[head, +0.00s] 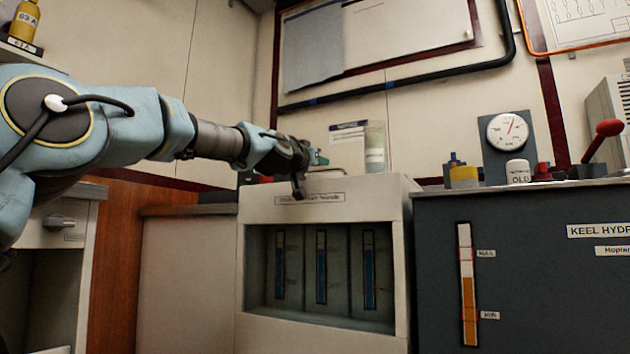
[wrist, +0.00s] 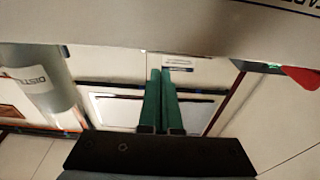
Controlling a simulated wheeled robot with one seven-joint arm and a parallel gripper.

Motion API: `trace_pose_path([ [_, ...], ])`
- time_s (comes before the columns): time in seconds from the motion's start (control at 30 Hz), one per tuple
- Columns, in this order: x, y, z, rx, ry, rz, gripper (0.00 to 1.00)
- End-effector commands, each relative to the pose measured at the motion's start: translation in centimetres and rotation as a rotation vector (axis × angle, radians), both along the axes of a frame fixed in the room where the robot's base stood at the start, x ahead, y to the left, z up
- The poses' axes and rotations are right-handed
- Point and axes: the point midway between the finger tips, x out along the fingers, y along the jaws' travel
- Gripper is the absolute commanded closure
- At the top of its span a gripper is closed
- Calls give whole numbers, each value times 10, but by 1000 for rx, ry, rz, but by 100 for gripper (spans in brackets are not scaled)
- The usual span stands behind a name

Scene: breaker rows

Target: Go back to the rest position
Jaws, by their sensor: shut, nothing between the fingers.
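My arm reaches in from the left in the head view, and my gripper (head: 319,158) is just above the top of a cream cabinet (head: 402,250), near its front left. In the wrist view my gripper (wrist: 161,74) shows two dark green fingers closed together, with nothing between them. A clear container with a white label (head: 375,155) stands behind the gripper on the cabinet. A labelled cylinder, its lettering starting "DISTI", also shows in the wrist view (wrist: 38,85). No rest position is marked in either view.
The cream cabinet's recess holds three blue gauge tubes (head: 321,267). A dark console (head: 560,290) stands to the right, carrying a red-knobbed lever (head: 608,128), a dial (head: 508,131), a white pot (head: 518,171) and a yellow container (head: 464,176). A black pipe (head: 420,72) runs along the wall.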

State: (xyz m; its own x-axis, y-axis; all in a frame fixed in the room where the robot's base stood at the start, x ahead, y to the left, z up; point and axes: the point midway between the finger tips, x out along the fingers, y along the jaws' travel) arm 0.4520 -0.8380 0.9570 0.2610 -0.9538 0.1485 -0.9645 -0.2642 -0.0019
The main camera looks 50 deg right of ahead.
Motion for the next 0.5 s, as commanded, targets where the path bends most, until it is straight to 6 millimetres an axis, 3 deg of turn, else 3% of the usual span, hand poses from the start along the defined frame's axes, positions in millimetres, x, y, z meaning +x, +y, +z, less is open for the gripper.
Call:
trace_pose_path([
  [0.2,-5,21,-26,0,-2,1,100],
  [0.5,-10,33,-39,-2,-1,0,100],
])
